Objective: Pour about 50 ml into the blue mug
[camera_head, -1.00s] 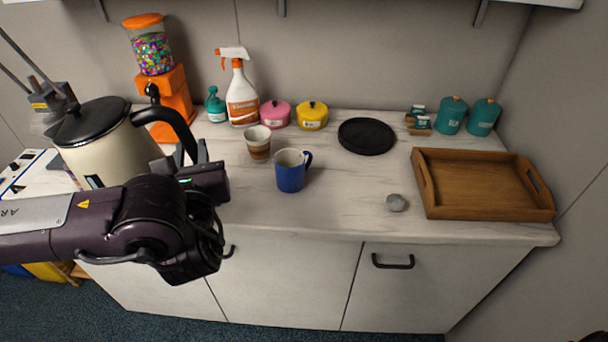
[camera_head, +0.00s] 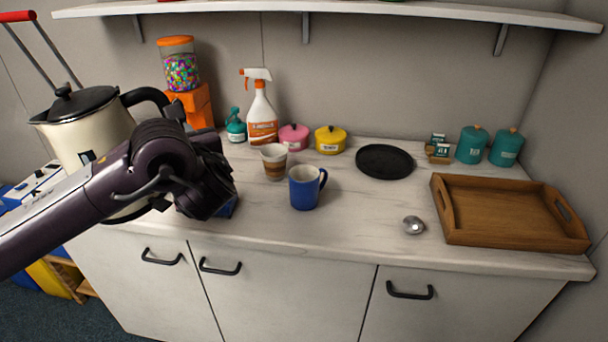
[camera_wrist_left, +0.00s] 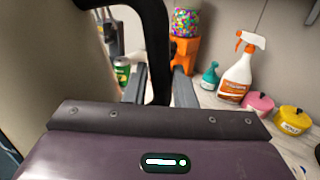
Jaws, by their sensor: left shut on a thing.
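The blue mug (camera_head: 304,190) stands upright on the counter in the head view, its handle to the right. My left gripper (camera_wrist_left: 158,88) is shut on the black handle of a cream kettle (camera_head: 90,138) with a black lid. The kettle is held up at the left, roughly upright, well to the left of the mug. In the head view my own arm hides the fingers and part of the kettle. In the left wrist view the kettle's body fills the left side. My right gripper is in neither view.
A striped cup (camera_head: 275,165) stands just behind and left of the mug. A spray bottle (camera_head: 262,115), pink pot (camera_head: 293,137) and yellow pot (camera_head: 330,140) stand behind. A black plate (camera_head: 385,161), small metal object (camera_head: 413,225) and wooden tray (camera_head: 510,210) lie right. Counter before the mug is clear.

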